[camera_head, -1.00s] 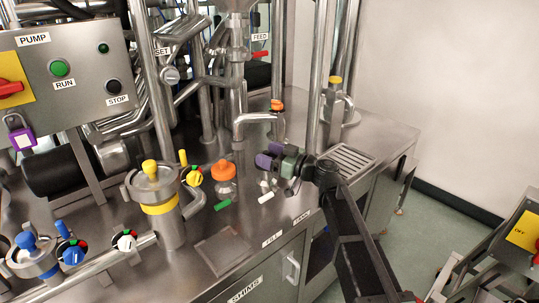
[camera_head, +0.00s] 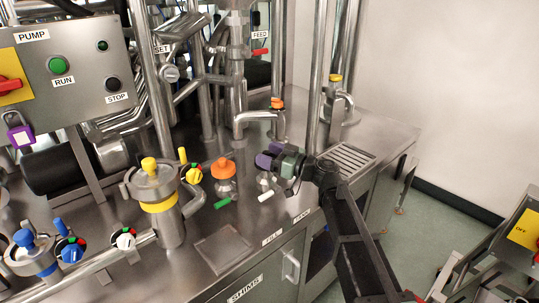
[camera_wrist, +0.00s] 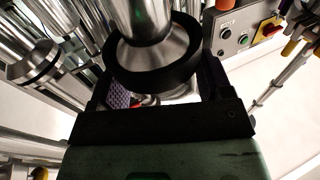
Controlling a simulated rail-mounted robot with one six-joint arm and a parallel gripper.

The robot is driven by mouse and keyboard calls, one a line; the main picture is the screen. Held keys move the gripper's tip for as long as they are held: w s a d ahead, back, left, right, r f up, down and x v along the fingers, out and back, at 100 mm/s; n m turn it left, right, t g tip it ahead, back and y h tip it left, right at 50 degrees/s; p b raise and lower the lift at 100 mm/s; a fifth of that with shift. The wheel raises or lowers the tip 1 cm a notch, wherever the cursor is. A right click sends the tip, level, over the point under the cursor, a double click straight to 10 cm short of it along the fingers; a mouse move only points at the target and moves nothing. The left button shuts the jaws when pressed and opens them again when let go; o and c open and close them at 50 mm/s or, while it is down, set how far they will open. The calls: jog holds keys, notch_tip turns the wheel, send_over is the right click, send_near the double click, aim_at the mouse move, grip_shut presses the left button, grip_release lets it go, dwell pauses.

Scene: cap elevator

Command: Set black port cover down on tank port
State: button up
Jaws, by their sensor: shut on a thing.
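My gripper (camera_head: 270,158) is over the steel worktop, right of the orange-capped jar, with purple pads at its tips. In the wrist view my gripper (camera_wrist: 155,97) has its fingers on both sides of a black ring-shaped piece (camera_wrist: 152,77), which looks like the black port cover. A steel cone and pipe show within and above this ring; I cannot tell whether they are part of it. In the head view the held piece is mostly hidden by the gripper. A small silver rounded thing (camera_head: 264,181) shows just below the tips. I cannot tell which fitting is the tank port.
An orange-capped jar (camera_head: 225,178) stands left of my gripper, and a bent steel spout (camera_head: 255,117) is behind it. Green (camera_head: 222,203) and white (camera_head: 265,196) small pieces lie in front. A steel vessel with a yellow band (camera_head: 160,206) stands further left. A drain grate (camera_head: 352,158) is at right.

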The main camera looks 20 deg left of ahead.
aim_at(269, 153)
jog(key=shift+r, duration=0.2)
jog(key=shift+r+p, duration=0.15)
jog(key=shift+p, duration=0.15)
jog(key=shift+r+p, duration=2.85)
jog(key=shift+p, duration=0.05)
notch_tip(269, 153, up, 12)
jog(key=p, duration=1.2)
notch_tip(269, 153, down, 15)
jog(key=b, duration=1.5)
jog(key=shift+f, duration=0.15)
jog(key=shift+f+b, duration=0.3)
jog(key=shift+b, duration=0.2)
